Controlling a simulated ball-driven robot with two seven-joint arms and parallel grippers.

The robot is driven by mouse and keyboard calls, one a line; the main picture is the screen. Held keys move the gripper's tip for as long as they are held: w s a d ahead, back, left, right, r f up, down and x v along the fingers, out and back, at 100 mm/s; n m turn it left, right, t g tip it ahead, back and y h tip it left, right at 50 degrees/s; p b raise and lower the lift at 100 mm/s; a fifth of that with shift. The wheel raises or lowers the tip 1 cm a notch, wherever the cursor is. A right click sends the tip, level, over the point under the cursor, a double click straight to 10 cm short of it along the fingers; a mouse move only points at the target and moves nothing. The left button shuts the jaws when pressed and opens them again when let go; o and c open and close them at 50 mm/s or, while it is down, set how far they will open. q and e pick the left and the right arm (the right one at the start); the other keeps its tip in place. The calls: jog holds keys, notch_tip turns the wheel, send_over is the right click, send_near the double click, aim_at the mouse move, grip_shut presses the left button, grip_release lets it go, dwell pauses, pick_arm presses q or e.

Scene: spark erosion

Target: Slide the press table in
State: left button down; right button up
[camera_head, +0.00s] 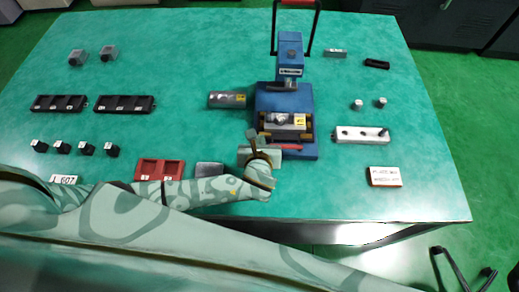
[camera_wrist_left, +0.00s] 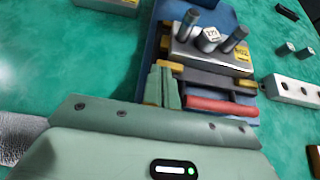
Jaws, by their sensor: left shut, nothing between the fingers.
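The blue press (camera_head: 290,52) stands near the middle of the bench. Its press table (camera_head: 284,134) sits on the blue base (camera_head: 301,98), at the front and forward of the press head. My left gripper (camera_head: 253,134) is shut and empty at the left end of the handle. Its closed fingers (camera_wrist_left: 163,84) appear close to the table's front; contact is unclear.
A labelled metal block (camera_head: 227,99) lies left of the press. A pale bar with holes (camera_head: 361,135) and a white label plate (camera_head: 384,176) lie to the right. A red tray (camera_head: 160,169) and a grey block (camera_head: 209,169) lie front left, near my arm.

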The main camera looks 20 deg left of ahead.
aim_at(261, 119)
pick_arm(q)
jog(key=w, duration=0.2)
jog(key=w+a, duration=0.1)
jog(key=w, duration=0.2)
jog(key=w+a, duration=0.1)
jog(key=w, duration=0.2)
jog(key=shift+w+a, duration=0.15)
jog(key=shift+a, duration=0.05)
jog(key=shift+w+a, duration=0.1)
jog(key=shift+w, duration=0.15)
jog(key=shift+r, duration=0.2)
pick_arm(e)
jog(key=shift+s+a, duration=0.15)
pick_arm(q)
jog(key=shift+a, duration=0.1)
